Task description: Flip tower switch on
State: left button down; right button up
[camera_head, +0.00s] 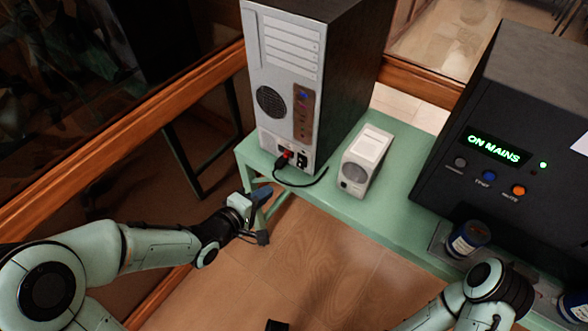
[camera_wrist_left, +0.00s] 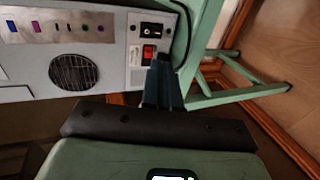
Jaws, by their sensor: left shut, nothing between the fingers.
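The computer tower (camera_head: 283,75) stands on a green table with its light grey back panel facing me. My left gripper (camera_head: 262,194) is shut and empty, in front of and below the panel. Its fingers (camera_wrist_left: 161,80) cover part of the area beside the red part.
A small white box (camera_head: 366,160) stands right of the tower on the green table (camera_head: 395,215). A black unit (camera_head: 505,140) reading "ON MAINS" stands further right, with a dark can (camera_head: 467,238) before it. My right arm is at lower right. Wooden rails run behind.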

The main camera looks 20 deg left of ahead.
aim_at(300, 166)
pick_arm(q)
jog(key=x, duration=1.4)
jog(key=shift+b, duration=0.3)
jog(key=shift+s, duration=0.1)
jog(key=shift+f+b, duration=0.35)
jog(key=shift+b, duration=0.4)
jog(key=shift+r, duration=0.25)
jog(key=shift+w, duration=0.2)
jog(key=shift+r+p, duration=0.45)
jog(key=shift+r, duration=0.35)
